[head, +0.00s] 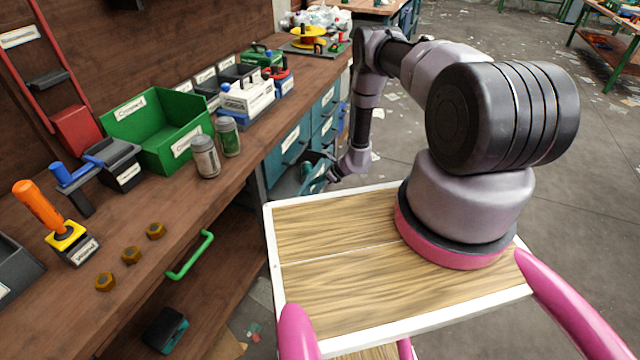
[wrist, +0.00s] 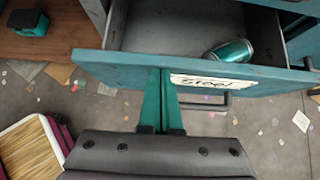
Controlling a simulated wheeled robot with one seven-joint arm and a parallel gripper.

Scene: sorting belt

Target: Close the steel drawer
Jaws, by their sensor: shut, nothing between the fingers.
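The steel drawer (wrist: 130,70) is teal with a grey inside and stands open in the wrist view. Its front carries a white label (wrist: 213,81) that appears to read "Steel", seen upside down. A dark bar handle (wrist: 215,98) shows beside the label. A teal can (wrist: 231,52) lies on its side inside the drawer. My gripper (wrist: 160,75) is shut and empty, with its teal fingertips at the drawer front, left of the label; I cannot tell if they touch it. In the head view the open drawer (head: 313,172) is small and partly hidden by my gripper (head: 330,176).
Closed blue drawers (head: 290,140) sit under the wooden workbench (head: 235,185). A green bin (head: 160,130), two cans and several nuts stand on the bench. A green handle (head: 190,255) juts from the bench front. The littered floor (head: 400,110) behind my arm is open.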

